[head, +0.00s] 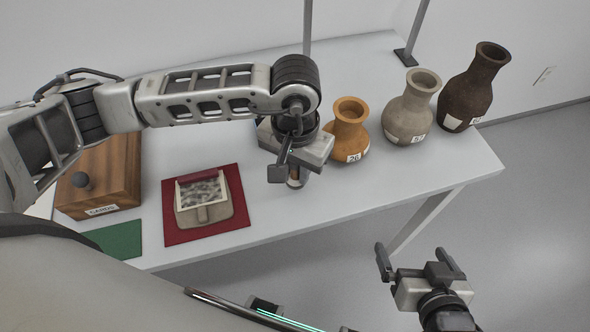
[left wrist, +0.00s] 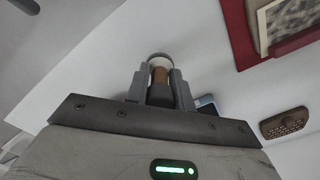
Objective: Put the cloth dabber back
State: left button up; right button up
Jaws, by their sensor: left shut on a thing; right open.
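My left gripper (head: 290,170) is shut on the cloth dabber (head: 296,181), above the white table in front of the orange vase. In the left wrist view the cloth dabber (left wrist: 160,75) shows as a brown handle with a pale round end, between the two fingers of the left gripper (left wrist: 160,88). Part of the dabber is hidden by the fingers. I cannot tell whether it touches the table. My right gripper (head: 420,262) is open and empty, off the table's front edge at the lower right.
An orange vase (head: 348,128), a grey vase (head: 408,110) and a dark brown vase (head: 470,88) stand at the right. A red mat (head: 236,190) bears a beige pouch-like thing (head: 204,212). A wooden box (head: 122,165) and green mat (head: 118,240) are left. A brown holed block (left wrist: 285,123) lies nearby.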

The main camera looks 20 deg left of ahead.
pick_arm(q)
jog(key=shift+f, duration=1)
jog(key=o, duration=1)
jog(key=shift+r, duration=0.2)
notch_tip(320, 180, up, 12)
